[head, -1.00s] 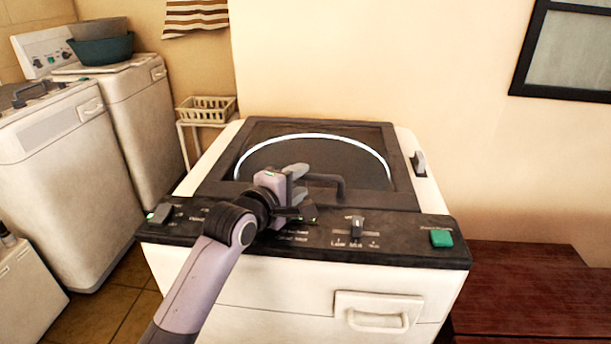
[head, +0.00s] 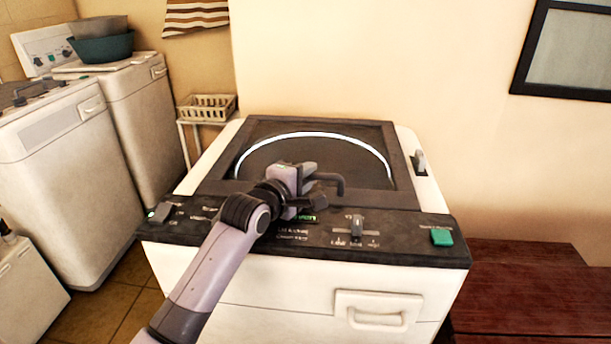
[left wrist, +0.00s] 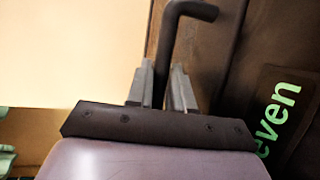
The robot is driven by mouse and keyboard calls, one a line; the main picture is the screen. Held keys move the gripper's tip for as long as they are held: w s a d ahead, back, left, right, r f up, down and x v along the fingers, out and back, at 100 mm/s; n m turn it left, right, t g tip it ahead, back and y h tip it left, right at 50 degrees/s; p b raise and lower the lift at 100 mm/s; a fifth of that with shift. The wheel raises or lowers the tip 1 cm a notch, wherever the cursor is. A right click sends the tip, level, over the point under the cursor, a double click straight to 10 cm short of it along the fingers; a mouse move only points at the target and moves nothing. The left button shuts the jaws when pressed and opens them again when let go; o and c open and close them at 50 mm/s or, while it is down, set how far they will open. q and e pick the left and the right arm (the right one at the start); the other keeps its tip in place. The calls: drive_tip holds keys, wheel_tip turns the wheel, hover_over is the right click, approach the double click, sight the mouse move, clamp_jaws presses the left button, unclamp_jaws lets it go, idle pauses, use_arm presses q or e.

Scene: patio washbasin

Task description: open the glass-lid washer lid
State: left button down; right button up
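The glass-lid washer (head: 300,285) stands in the middle of the head view. Its dark lid (head: 213,178) with a pale ring under the glass lies flat and closed. A black bent bar handle (head: 338,181) rises at the lid's front edge. My left gripper (head: 312,184) is at the handle's left part, just above the front panel. In the left wrist view the handle (left wrist: 172,40) passes between the two grey fingers (left wrist: 161,88), which are close against it on both sides. The exact contact is partly hidden. My right gripper is not seen.
The black control panel (head: 405,243) carries knobs and a green button (head: 442,237). A dark red wooden bench (head: 530,290) stands at right. Other white washers (head: 75,160) and a basket on a stand (head: 207,108) are at left. The wall is behind the washer.

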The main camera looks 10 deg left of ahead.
use_arm(q)
drive_tip(key=w+r+g, duration=0.2)
drive_tip(key=w+r, duration=0.1)
drive_tip(key=r, duration=0.6)
drive_tip(key=w+r+n+g+y, duration=0.1)
drive_tip(key=w+r, duration=0.3)
drive_tip(key=r, duration=0.6)
drive_tip(key=shift+w+g, duration=0.2)
drive_tip(key=shift+g, duration=0.2)
drive_tip(key=c, duration=1.1)
unclamp_jaws()
drive_tip(key=shift+a, duration=0.1)
drive_tip(key=shift+s, duration=0.1)
